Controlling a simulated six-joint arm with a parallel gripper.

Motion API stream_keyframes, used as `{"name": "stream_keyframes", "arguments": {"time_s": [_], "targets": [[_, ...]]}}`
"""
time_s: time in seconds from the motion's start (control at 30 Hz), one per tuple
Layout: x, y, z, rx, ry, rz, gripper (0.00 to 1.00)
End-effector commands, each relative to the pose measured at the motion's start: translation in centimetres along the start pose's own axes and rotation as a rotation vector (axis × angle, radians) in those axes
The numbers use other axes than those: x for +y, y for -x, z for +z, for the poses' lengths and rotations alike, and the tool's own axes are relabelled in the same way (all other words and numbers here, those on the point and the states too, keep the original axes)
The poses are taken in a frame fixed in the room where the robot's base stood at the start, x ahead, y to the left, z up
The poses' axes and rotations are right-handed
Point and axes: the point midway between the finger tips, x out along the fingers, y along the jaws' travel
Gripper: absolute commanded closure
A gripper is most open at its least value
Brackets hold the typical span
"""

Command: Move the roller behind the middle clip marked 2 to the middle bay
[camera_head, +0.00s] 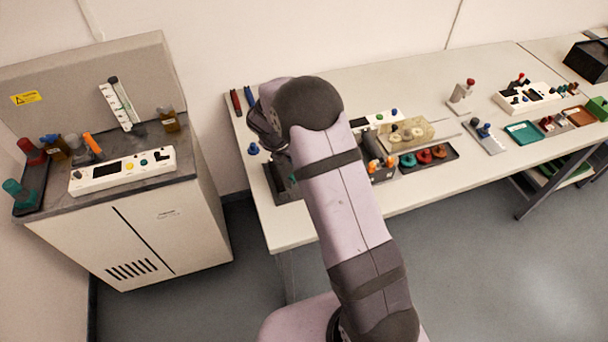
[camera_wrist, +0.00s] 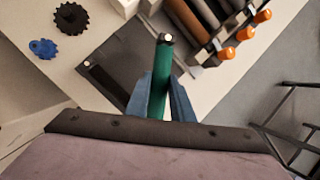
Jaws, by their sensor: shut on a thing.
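In the wrist view, my gripper (camera_wrist: 161,80) is shut on a green roller (camera_wrist: 160,65) with a dark end cap and a pale centre. The roller stands out between the two blue fingers, over a dark flat plate (camera_wrist: 108,60). The orange ends also show in the head view (camera_head: 374,167). I cannot read any number on the clips, and I cannot tell which bay is the middle one. My arm hides the held roller in the head view.
A blue knob (camera_wrist: 43,48) and a black gear (camera_wrist: 71,18) lie left on the white table (camera_head: 300,232). A tray of green and red knobs (camera_head: 430,161) stands right of the rack. A cabinet (camera_head: 150,228) stands apart at left, with open floor between.

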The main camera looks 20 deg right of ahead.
Motion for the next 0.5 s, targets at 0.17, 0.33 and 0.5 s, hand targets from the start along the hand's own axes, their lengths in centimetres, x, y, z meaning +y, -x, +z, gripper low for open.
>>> {"name": "stream_keyframes", "arguments": {"time_s": [0.17, 0.33, 0.5], "targets": [[1.5, 0.2, 1.2, -0.058, 0.335, 0.142, 1.0], [2.6, 0.6, 2.0, -0.095, 0.556, 0.235, 1.0], [3.2, 0.9, 2.4, -0.117, 0.692, 0.292, 1.0]]}}
